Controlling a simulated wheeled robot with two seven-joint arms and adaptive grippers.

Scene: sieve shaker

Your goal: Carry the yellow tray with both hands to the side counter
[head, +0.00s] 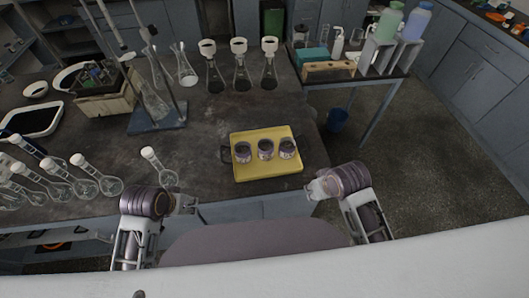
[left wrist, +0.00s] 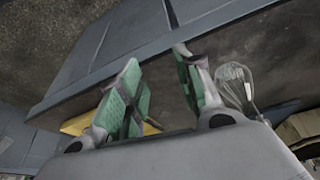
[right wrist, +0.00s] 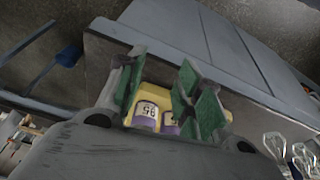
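The yellow tray (head: 255,177) lies flat on the dark bench near its front edge.
A side counter (head: 352,80) with bottles, a wooden rack and a teal box stands at the back right. A blue bin (head: 337,119) is under it. Round flasks (head: 85,187) stand on the bench left of the tray. White-topped flasks (head: 240,70) stand behind the tray.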

